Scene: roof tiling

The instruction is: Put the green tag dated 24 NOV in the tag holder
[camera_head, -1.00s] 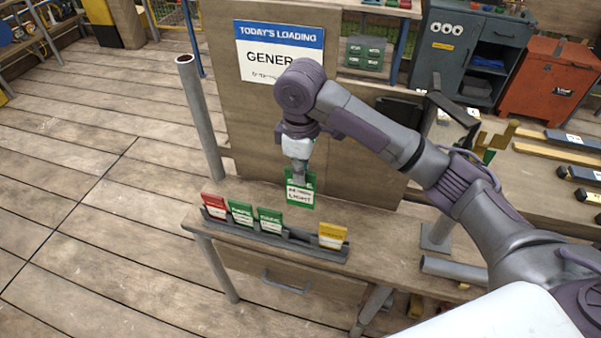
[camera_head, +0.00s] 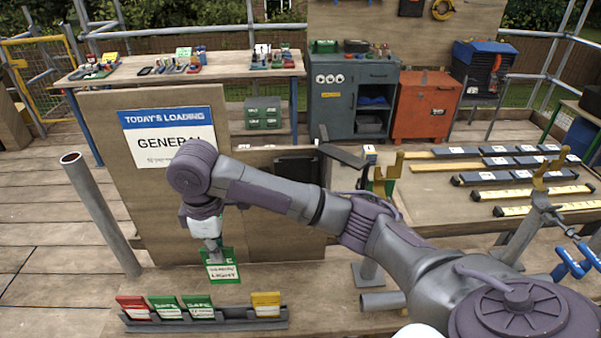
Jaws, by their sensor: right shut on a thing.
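My right gripper (camera_head: 216,258) is shut on a green tag (camera_head: 222,270) with a white label and holds it upright above the tag rack. The label seems to read LIGHT; I cannot make out a date. The grey tag rack (camera_head: 205,323) stands on the bench below. In it stand a red tag (camera_head: 134,307), two green tags (camera_head: 166,308) (camera_head: 198,307) and a yellow tag (camera_head: 266,304), with a gap between the right green tag and the yellow one. A green piece (camera_head: 384,183) by a tan bracket stands at the right; I cannot tell whether this is the tag holder. My left gripper is out of view.
A board with a "Today's Loading" sign (camera_head: 167,137) stands behind my right gripper. A grey post (camera_head: 103,215) stands at the left and a short grey pipe (camera_head: 383,302) lies on the bench. Battens and dark strips (camera_head: 490,178) lie on the right-hand table.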

